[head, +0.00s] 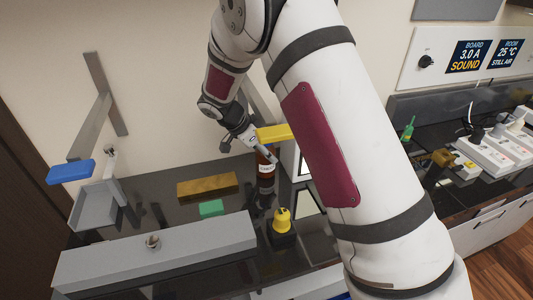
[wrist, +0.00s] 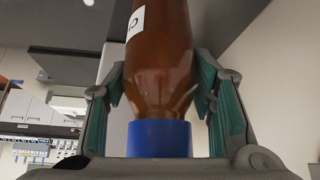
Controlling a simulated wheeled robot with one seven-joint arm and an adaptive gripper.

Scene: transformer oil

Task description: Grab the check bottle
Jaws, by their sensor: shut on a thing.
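The check bottle is a brown bottle (head: 266,157) with a white label, near the back of the dark glossy counter in the head view. In the wrist view the brown bottle (wrist: 160,55) fills the middle, with its blue cap (wrist: 159,138) close to my palm and only part of its label showing. My gripper (wrist: 162,90) has its green-padded fingers on both sides of the bottle's shoulder and is shut on it. In the head view my gripper (head: 254,143) is partly hidden at the bottle's top. I cannot tell whether the bottle touches the counter.
A yellow bar (head: 274,132) sits right behind the bottle. A yellow-topped object (head: 282,220) stands in front of it. A brown block (head: 207,186), a green block (head: 211,208) and a long grey box (head: 160,250) lie to the left. My arm hides much of the right side.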

